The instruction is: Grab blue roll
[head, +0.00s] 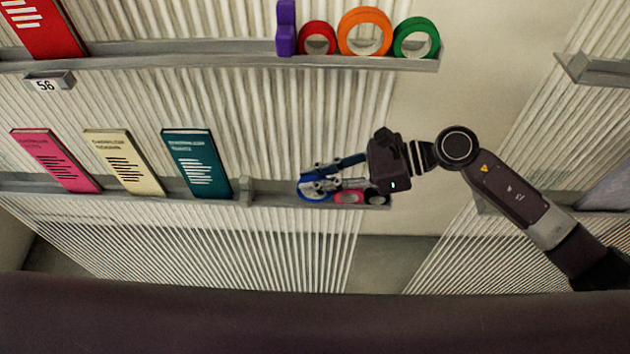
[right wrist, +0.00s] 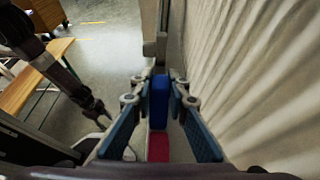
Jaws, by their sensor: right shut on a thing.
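The blue roll (head: 312,195) is at the lower shelf, left of a pink-red roll. In the right wrist view the blue roll (right wrist: 159,100) shows edge-on between the fingers. My right gripper (head: 318,180) reaches in from the right and is shut on the blue roll, with a finger on each side of it; it also shows in the right wrist view (right wrist: 158,98). Part of the roll is hidden behind the fingers in the head view. I cannot tell whether the roll still touches the shelf.
On the lower shelf (head: 275,200), a pink-red roll (head: 347,197) and a dark roll (head: 377,197) stand close to the blue roll. Pink, cream and teal booklets (head: 197,164) lean further left. The upper shelf (head: 200,55) holds red, orange and green rolls (head: 416,20).

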